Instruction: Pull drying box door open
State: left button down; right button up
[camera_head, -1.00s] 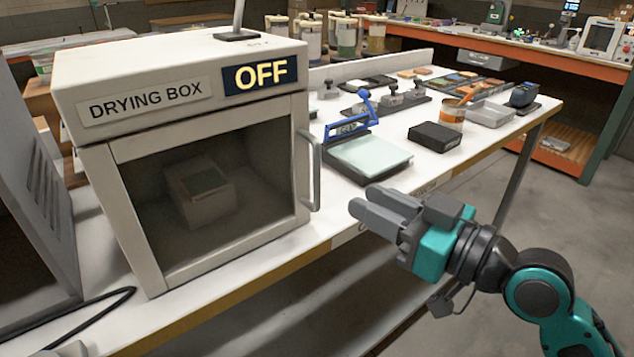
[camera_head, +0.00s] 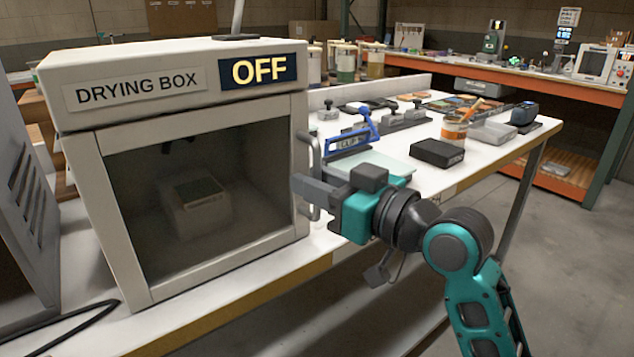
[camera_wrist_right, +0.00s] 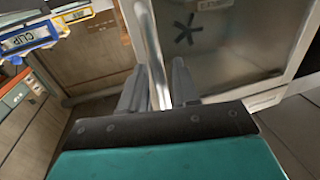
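The drying box (camera_head: 190,85) stands at the left of the head view, with a dark sign reading OFF. Its glazed door (camera_head: 125,215) is closed. The upright metal door handle (camera_head: 315,155) is on the door's right side. My right gripper (camera_head: 302,190) is at the handle and hides part of it. In the right wrist view, the handle (camera_wrist_right: 150,45) runs between the two spread fingers of my right gripper (camera_wrist_right: 158,78), with small gaps visible beside it. My left gripper is not in view.
A pale block-shaped item (camera_head: 200,207) sits inside the box. On the white table (camera_head: 490,165), a blue-handled clip tool (camera_head: 352,138), a black box (camera_head: 437,153) and an orange-labelled can (camera_head: 454,132) stand right of the box. A black cable (camera_head: 75,325) lies at the front left.

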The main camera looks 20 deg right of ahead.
jog(key=shift+w, duration=0.1)
grip_shut()
dwell(0.5)
